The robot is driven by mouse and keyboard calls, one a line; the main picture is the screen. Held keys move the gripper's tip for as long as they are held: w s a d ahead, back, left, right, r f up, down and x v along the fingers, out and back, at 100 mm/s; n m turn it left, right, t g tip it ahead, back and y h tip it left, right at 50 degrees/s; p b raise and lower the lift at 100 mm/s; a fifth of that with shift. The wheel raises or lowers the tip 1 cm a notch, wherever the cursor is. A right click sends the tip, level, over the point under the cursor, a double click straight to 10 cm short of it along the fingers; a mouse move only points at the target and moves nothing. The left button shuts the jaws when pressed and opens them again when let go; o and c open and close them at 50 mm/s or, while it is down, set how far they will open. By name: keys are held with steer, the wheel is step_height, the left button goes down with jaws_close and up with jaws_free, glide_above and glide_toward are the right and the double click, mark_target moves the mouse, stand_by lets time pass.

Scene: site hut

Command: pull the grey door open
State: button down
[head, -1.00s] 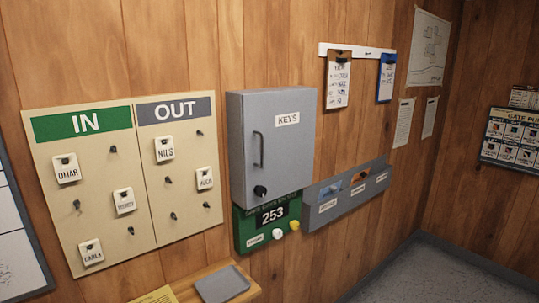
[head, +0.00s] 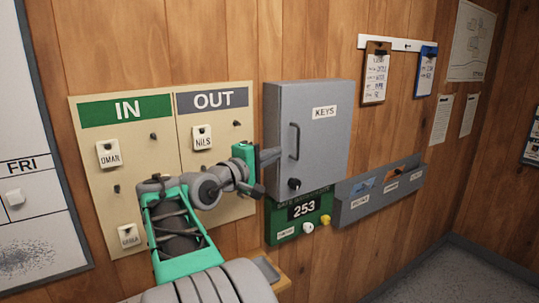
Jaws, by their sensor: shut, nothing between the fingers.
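The grey door (head: 325,136) is the front of a wall-mounted key cabinet labelled KEYS, and it looks shut. A dark vertical bar handle (head: 295,142) is on its left side, with a black knob (head: 294,184) below the handle. My gripper (head: 272,155) is in front of the cabinet's left edge, left of the handle and apart from it in the picture. Its fingers look closed with nothing between them. My arm hides part of the IN/OUT board.
The IN/OUT board (head: 150,104) with hanging tags is left of the cabinet. A green box reading 253 (head: 283,231) sits directly below it. A grey wall rack (head: 378,190) is to the right, with clipboards (head: 375,78) above. A small shelf is partly hidden behind my arm.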

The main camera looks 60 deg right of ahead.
mark_target(286, 148)
steer(key=d, duration=0.2)
steer(key=d+p, duration=0.1)
steer(key=d, duration=0.3)
steer(key=shift+s+d, duration=0.1)
steer(key=shift+s, duration=0.25)
